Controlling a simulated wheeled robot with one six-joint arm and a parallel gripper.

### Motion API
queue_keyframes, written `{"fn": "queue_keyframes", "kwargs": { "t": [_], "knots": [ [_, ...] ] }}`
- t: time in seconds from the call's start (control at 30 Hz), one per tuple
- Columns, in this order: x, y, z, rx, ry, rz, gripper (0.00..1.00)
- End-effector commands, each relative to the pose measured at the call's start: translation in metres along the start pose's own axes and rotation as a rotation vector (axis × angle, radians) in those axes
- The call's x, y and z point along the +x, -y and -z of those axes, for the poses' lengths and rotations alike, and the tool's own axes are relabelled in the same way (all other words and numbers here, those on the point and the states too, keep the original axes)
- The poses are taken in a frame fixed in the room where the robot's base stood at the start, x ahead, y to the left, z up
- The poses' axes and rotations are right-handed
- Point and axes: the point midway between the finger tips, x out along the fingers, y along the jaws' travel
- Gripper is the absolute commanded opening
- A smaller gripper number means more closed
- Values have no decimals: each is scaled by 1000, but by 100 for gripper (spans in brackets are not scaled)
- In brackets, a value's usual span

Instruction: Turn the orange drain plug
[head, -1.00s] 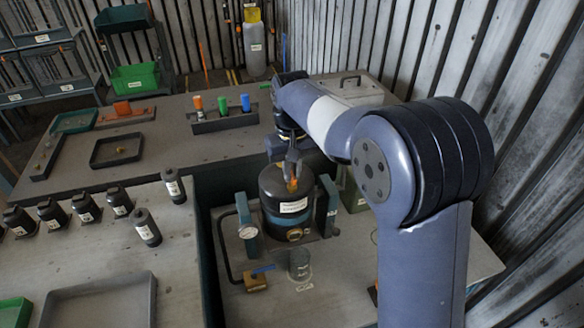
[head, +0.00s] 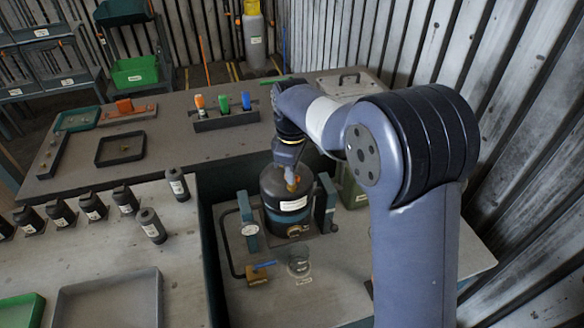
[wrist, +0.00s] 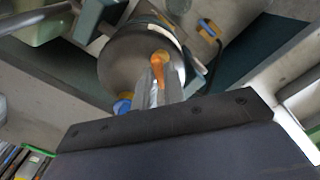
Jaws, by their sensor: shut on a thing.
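The orange drain plug (head: 293,185) stands on top of the black cylindrical blower housing (head: 278,218), which has a white label on its front. My gripper (head: 291,178) comes down on the plug from above, tilted. In the wrist view, my gripper (wrist: 160,76) is shut on the orange plug (wrist: 163,56), whose curved upper part shows between and beyond the fingertips. The round top of the housing (wrist: 125,65) lies behind it. The plug's lower end is hidden.
A gauge (head: 249,229) and an upright bracket (head: 327,205) flank the housing closely. A brass valve with a blue handle (head: 262,266) and a glass jar (head: 299,265) stand in front. A rack of colored cylinders (head: 224,120) is behind. The right bench front is clear.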

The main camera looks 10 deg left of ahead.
Motion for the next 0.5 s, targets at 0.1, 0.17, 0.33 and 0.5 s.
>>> {"fn": "queue_keyframes", "kwargs": {
  "t": [0.1, 0.17, 0.33, 0.5],
  "knots": [
    [-2, 0, 1, -97, -2, -3, 0],
    [-2, 0, 1, -142, -3, -3, 0],
    [-1, 0, 1, -251, -2, -3, 0],
    [-1, 0, 1, -324, -2, -2, 0]
  ]
}}
